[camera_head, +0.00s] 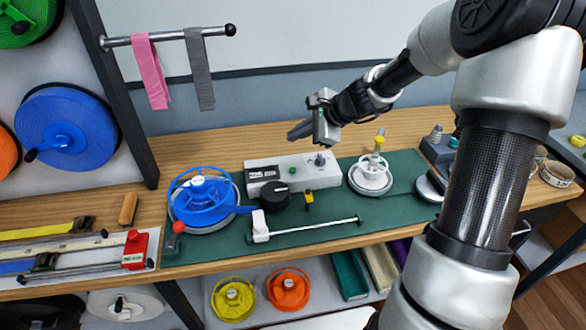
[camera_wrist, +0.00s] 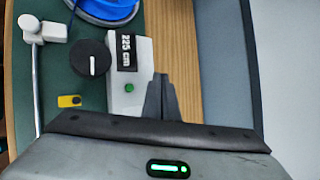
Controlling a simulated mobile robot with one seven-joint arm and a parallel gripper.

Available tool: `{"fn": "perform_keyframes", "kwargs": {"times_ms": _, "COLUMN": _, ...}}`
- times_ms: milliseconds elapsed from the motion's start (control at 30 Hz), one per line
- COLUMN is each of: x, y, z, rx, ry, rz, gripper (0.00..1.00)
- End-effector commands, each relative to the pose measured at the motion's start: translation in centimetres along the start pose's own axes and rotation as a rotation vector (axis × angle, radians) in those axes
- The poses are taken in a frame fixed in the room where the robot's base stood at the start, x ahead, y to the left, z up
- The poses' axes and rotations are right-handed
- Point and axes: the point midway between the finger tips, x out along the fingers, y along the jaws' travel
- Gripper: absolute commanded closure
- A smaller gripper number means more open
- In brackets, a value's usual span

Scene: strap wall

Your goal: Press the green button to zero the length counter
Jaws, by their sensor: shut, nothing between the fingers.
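The length counter is a light grey box (camera_head: 325,178) on the green mat, and it also shows in the wrist view (camera_wrist: 120,103). Its display (camera_wrist: 127,52) reads 225 cm. The small green button (camera_head: 292,170) sits on the box's top face, right of the display in the head view; in the wrist view the button (camera_wrist: 129,87) is in plain sight. My gripper (camera_head: 291,135) is shut and empty, above the box's back edge. In the wrist view its fingertips (camera_wrist: 160,78) are just right of the button, apart from it.
A black knob (camera_head: 275,195) stands in front of the box, and a small lever (camera_head: 320,158) rises from its right part. A blue reel (camera_head: 202,200) stands left, a white spool (camera_head: 371,178) right. A metal rod (camera_head: 315,227) lies in front. Wood behind the box is clear.

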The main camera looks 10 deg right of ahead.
Motion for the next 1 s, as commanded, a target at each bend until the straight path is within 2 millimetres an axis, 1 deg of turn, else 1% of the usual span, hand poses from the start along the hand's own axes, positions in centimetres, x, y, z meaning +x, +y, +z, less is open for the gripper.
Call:
{"fn": "perform_keyframes", "kwargs": {"times_ms": 267, "x": 2.0, "y": 1.5, "z": -1.5, "rx": 0.001, "ry": 0.0, "rz": 0.001, "gripper": 1.0}}
{"fn": "perform_keyframes", "kwargs": {"times_ms": 600, "x": 5.4, "y": 4.0, "z": -3.9, "rx": -0.001, "ry": 0.0, "rz": 0.001, "gripper": 1.0}}
{"fn": "perform_keyframes", "kwargs": {"times_ms": 767, "x": 6.0, "y": 4.4, "z": -4.4, "rx": -0.001, "ry": 0.0, "rz": 0.001, "gripper": 1.0}}
{"fn": "perform_keyframes", "kwargs": {"times_ms": 1000, "x": 6.0, "y": 4.4, "z": -4.3, "rx": -0.001, "ry": 0.0, "rz": 0.001, "gripper": 1.0}}
